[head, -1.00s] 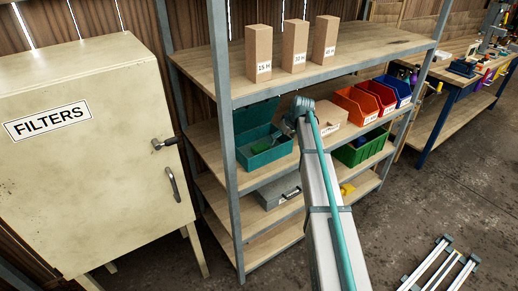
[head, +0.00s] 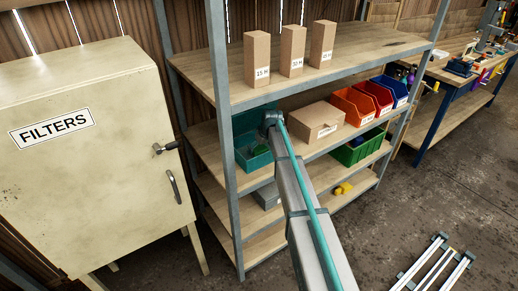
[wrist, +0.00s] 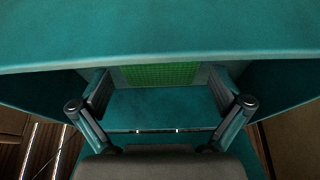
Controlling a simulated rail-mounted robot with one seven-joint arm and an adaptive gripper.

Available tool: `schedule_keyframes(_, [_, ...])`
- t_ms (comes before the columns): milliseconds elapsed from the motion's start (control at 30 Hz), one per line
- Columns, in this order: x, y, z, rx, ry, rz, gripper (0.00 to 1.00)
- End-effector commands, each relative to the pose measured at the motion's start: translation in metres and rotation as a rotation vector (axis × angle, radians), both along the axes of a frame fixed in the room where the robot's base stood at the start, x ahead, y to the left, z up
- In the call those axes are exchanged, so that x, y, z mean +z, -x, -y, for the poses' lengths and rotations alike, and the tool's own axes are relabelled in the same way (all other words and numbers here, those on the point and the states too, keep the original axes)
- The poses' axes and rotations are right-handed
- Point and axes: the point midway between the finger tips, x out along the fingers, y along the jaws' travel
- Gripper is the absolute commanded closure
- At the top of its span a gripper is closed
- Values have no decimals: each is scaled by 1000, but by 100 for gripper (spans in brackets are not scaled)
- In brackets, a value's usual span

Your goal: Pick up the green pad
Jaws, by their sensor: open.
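The green pad (wrist: 160,74) shows in the wrist view as a textured green patch inside the teal box (wrist: 160,35), between my fingers and partly cut off by the box's edge. My gripper (wrist: 160,88) is open, with one finger on each side of the pad and nothing held. Whether the fingers touch the pad or box, I cannot tell. In the head view my arm's end covers the box's right part.
A cardboard box (head: 306,126) stands just right of my arm, with orange (head: 352,106), red and blue bins beyond it. The upper shelf (head: 300,78), bearing three upright cartons, overhangs the box. A shelf post (head: 225,140) stands in front, left of the box.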

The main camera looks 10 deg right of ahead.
Motion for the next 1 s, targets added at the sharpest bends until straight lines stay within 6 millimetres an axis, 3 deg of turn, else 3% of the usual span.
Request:
schedule_keyframes(300, [-9,-3,-1,0,0,0,0])
schedule_keyframes(567, [-9,-3,-1,0,0,0,41])
schedule_keyframes(1000, [-6,-3,-1,0,0,1,41])
